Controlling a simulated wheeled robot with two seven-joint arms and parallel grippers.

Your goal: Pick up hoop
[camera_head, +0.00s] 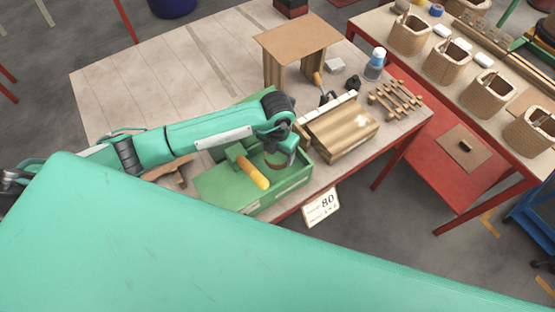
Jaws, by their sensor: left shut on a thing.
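My left arm comes in from the left and bends down over a green bin (212,188) at the table's front edge. My left gripper (280,160) is low at the bin's right part, partly hidden by my own wrist. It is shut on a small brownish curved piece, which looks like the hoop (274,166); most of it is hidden. I cannot tell whether the hoop touches the bin floor. A yellow-orange cylindrical handle (252,172) lies just left of the gripper in the bin. My right gripper is not in view.
A wooden block with a white-topped row (345,132) stands right of the bin. The table's left part (130,95) is clear. Baskets (447,62) stand on another table.

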